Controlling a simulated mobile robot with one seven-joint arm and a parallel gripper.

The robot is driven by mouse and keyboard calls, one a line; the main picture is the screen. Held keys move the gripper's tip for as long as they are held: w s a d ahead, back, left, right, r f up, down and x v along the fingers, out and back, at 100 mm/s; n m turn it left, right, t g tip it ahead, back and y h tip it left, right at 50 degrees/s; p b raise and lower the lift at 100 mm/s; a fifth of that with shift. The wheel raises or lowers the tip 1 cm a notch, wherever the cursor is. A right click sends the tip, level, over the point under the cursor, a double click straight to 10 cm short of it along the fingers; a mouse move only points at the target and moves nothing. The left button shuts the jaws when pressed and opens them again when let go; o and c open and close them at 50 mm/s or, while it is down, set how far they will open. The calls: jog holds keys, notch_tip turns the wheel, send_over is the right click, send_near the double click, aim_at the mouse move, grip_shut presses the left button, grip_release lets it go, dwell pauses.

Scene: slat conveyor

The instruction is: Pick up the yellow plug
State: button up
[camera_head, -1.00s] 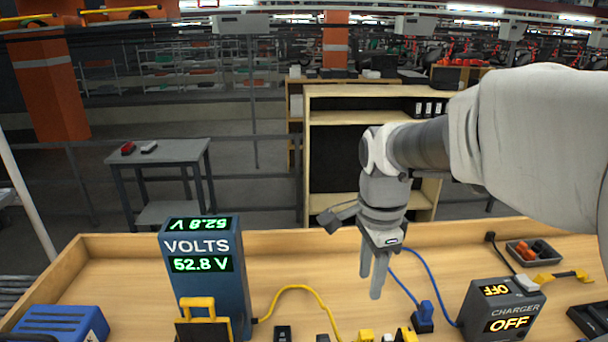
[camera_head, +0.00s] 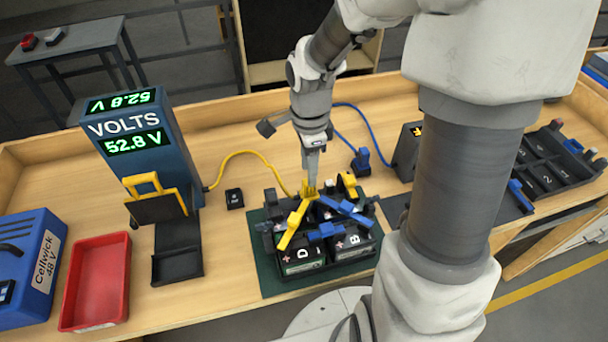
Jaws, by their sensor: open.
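The yellow plug (camera_head: 309,190) is at the end of the yellow cable (camera_head: 238,156), at the back edge of the battery pack (camera_head: 302,268). My gripper (camera_head: 311,181) points down right at the plug, with its fingertips at the plug's top. The jaws are seen nearly edge-on, so the gap between them hardly shows. They are open, and I cannot tell whether they touch the plug. A yellow bar (camera_head: 291,230) slants forward over the pack from near the plug.
The volt meter (camera_head: 142,150) reads 52.8 V, with a yellow-handled holder (camera_head: 157,205) before it. A red tray (camera_head: 97,282) and a blue Cellwick box (camera_head: 28,268) stand at left. Blue straps (camera_head: 345,211) cross the pack. A blue plug (camera_head: 361,160) stands behind. My arm hides part of the right side.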

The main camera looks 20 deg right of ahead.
aim_at(306, 191)
jog(key=shift+w+f+p, duration=0.15)
jog(key=shift+f+p, duration=0.2)
jog(key=shift+f, duration=2.3)
grip_shut()
